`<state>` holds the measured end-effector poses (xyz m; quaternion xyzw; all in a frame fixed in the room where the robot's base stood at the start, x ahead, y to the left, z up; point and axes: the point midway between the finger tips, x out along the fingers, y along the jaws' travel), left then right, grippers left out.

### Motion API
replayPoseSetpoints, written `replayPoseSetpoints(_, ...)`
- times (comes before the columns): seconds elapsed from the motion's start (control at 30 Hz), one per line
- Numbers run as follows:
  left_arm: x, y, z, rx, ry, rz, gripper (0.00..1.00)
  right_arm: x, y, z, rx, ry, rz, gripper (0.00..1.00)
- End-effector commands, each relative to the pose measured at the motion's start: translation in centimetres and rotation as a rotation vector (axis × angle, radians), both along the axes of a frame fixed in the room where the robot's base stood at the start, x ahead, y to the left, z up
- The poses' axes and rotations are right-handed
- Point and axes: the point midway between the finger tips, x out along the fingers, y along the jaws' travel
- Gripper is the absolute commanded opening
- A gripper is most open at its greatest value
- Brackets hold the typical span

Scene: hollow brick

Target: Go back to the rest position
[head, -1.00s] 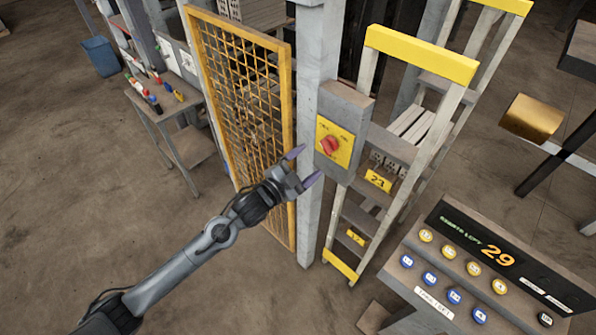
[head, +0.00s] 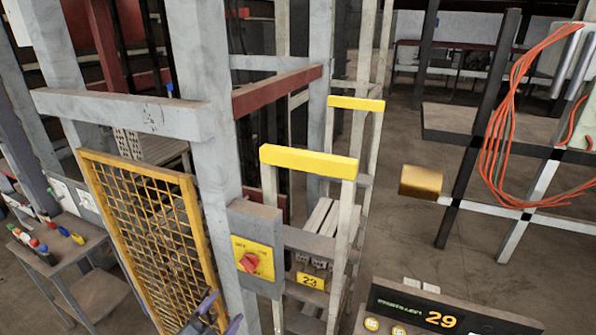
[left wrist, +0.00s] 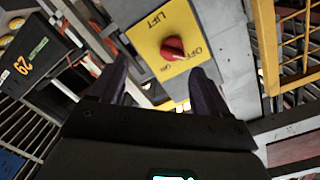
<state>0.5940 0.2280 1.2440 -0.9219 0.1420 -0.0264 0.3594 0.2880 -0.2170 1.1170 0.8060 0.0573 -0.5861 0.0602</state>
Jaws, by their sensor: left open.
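My left gripper (head: 221,311) shows at the bottom edge of the head view, just below a grey switch box (head: 262,222) on a grey post. It is open and empty. The box has a yellow plate with a red rotary knob (head: 250,262). In the left wrist view, the open fingers (left wrist: 157,88) are spread below the knob (left wrist: 173,49), apart from it. The plate there reads LIFT and OFF. The rest of my left arm is out of the head view. My right gripper is in neither view.
A yellow mesh gate (head: 150,230) stands left of the post. A yellow-topped ladder frame (head: 310,163) stands right of it. A control panel (head: 440,312) showing 29 is at the lower right. A bench (head: 75,262) with several bottles is at the left. Orange cables (head: 497,130) hang at the right.

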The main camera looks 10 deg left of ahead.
Motion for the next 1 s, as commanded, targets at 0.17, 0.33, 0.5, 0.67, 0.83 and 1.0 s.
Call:
replayPoseSetpoints(0.17, -5.3, -2.5, -2.5, -0.11, 0.123, 0.01, 0.77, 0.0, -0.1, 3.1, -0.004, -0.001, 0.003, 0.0)
replayPoseSetpoints(0.33, -12.9, -4.0, -3.8, -0.241, 0.4, 0.132, 0.77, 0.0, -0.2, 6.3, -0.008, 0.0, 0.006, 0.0)
replayPoseSetpoints(0.5, -20.6, -3.2, -4.4, -0.328, 0.745, 0.315, 0.77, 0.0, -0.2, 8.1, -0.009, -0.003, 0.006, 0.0)
replayPoseSetpoints(0.67, -25.4, -2.1, -4.1, -0.354, 0.981, 0.449, 0.77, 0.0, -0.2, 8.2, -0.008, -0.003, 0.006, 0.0)
replayPoseSetpoints(0.83, -28.5, -1.3, -3.9, -0.336, 1.14, 0.536, 0.77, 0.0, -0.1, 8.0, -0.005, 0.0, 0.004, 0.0)
replayPoseSetpoints(1.0, -30.0, -1.0, -4.4, -0.321, 1.22, 0.578, 0.77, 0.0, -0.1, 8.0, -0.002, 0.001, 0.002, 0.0)
